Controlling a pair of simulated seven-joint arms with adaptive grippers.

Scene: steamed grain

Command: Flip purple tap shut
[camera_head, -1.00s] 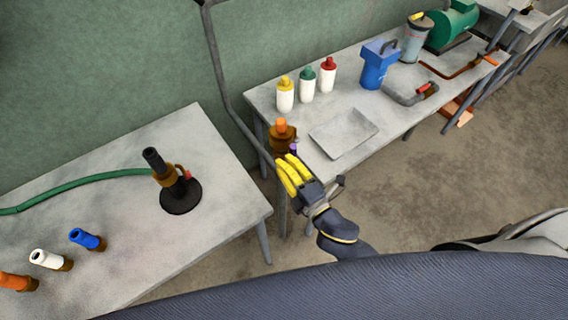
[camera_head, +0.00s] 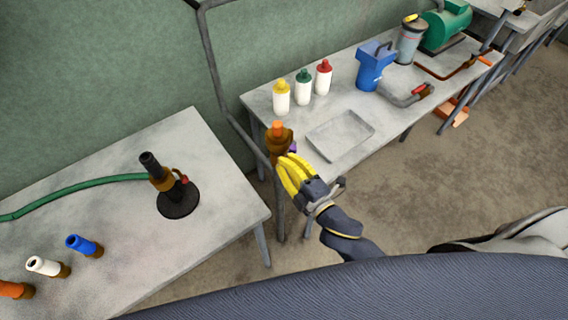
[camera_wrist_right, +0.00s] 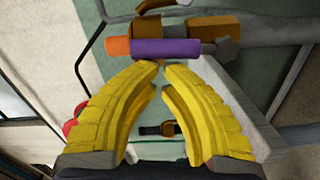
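The purple tap (camera_head: 293,147) shows as a small patch on a brass fitting (camera_head: 277,142) with an orange top, at the pipe by the near left end of the far table. In the right wrist view the purple tap (camera_wrist_right: 165,48) is a bar lying across the picture, with an orange end on its left. My right gripper (camera_head: 287,160) has yellow fingers that partly cover the fitting in the head view. In the right wrist view its fingertips (camera_wrist_right: 161,67) nearly meet just below the purple bar, with nothing seen held between them. Contact cannot be told. My left gripper is out of view.
The far table (camera_head: 400,120) carries several bottles, a grey tray (camera_head: 341,133) and a blue device (camera_head: 375,66). The near table (camera_head: 120,240) holds a burner (camera_head: 178,198) on a green hose. A grey pipe (camera_head: 212,70) runs down the wall behind the fitting.

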